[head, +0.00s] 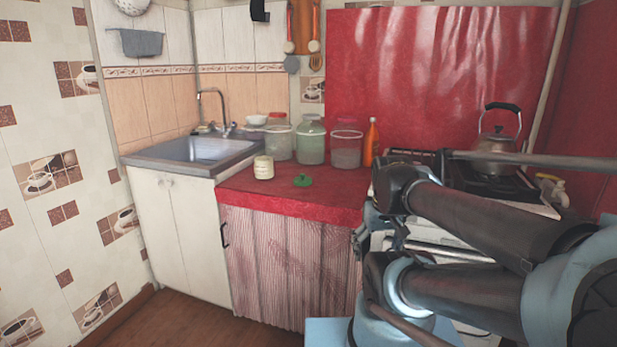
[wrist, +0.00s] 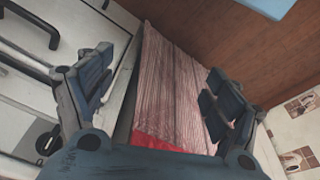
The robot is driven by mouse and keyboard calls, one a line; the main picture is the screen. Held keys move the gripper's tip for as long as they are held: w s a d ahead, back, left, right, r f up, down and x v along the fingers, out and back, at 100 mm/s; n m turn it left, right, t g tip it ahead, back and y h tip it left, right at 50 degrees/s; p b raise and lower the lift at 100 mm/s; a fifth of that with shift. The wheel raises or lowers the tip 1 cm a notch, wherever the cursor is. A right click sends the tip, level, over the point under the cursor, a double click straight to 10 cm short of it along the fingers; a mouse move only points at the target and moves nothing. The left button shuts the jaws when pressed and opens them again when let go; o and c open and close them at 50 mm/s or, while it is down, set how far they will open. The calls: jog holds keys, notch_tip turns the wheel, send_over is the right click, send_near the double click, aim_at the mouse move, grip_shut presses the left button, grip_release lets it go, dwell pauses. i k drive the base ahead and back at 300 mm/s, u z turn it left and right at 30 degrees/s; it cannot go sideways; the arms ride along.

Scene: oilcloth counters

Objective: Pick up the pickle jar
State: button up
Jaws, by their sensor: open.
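Several jars stand at the back of the red-covered counter in the head view. One is a large jar with greenish contents and a pale lid (head: 311,142). Beside it are a clear jar with a reddish top (head: 279,142) and a clear container with a red band (head: 346,150). A small cream jar (head: 263,168) stands in front. I cannot tell for sure which is the pickle jar. My gripper (wrist: 158,75) is open and empty in the wrist view, pointing down past the striped curtain (wrist: 172,95). No jar shows there. In the head view it is right of the jars, partly hidden by my arm.
A green object (head: 302,180) lies on the red counter (head: 320,200) before the jars. An orange bottle (head: 371,143) stands right of them. A kettle (head: 497,148) sits on the stove at the right. A sink (head: 205,148) is at the left.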

aim_at(264, 161)
jog(key=k, duration=1.3)
jog(key=u, duration=0.5)
jog(key=i, duration=1.75)
jog(key=z, duration=0.5)
